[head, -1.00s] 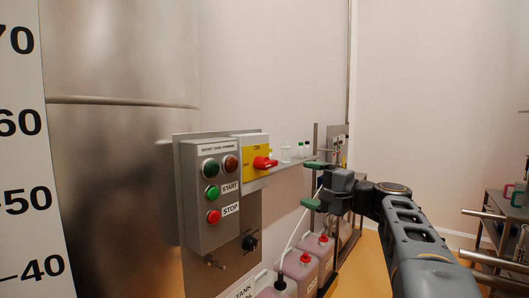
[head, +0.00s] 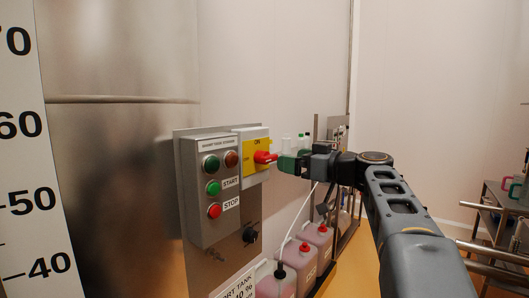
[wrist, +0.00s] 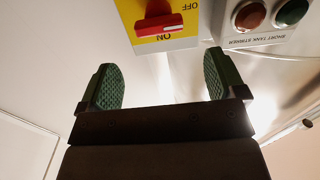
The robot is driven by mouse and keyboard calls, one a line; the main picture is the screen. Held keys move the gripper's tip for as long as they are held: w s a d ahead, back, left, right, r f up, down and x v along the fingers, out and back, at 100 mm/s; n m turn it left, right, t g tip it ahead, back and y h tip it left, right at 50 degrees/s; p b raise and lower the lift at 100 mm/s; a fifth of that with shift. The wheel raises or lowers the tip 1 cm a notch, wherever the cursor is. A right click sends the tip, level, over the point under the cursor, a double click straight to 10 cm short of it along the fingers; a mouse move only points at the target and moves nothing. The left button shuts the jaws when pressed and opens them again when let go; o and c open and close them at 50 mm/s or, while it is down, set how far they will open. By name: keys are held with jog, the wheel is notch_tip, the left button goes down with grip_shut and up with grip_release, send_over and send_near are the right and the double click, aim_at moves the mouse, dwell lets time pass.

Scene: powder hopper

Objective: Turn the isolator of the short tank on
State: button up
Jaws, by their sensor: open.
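The isolator's red handle (head: 264,157) sits on a yellow plate (head: 251,149) lettered ON at the top and OFF at the left, on a grey box beside the short tank starter panel. In the wrist view, upside down, the red handle (wrist: 160,26) lies nearly level, across the plate, with a pale mark at its OFF side. My gripper (head: 284,161) is just right of the handle in the head view. In the wrist view my gripper (wrist: 160,68) has its green fingers wide apart and empty, with the handle beyond the tips, apart from them.
The starter panel (head: 208,205) with lamps and START and STOP buttons adjoins the isolator on the left. A black knob (head: 250,241) is below. Pink-filled containers (head: 303,262) stand lower right, and small bottles stand behind my gripper. A steel tank (head: 115,190) fills the left.

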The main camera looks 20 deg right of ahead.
aim_at(273, 156)
jog(key=p+x, duration=0.3)
jog(key=x, duration=0.7)
jog(key=shift+p, duration=0.3)
jog(key=shift+c, duration=0.3)
jog(key=c, duration=0.9)
jog(key=shift+o, duration=0.2)
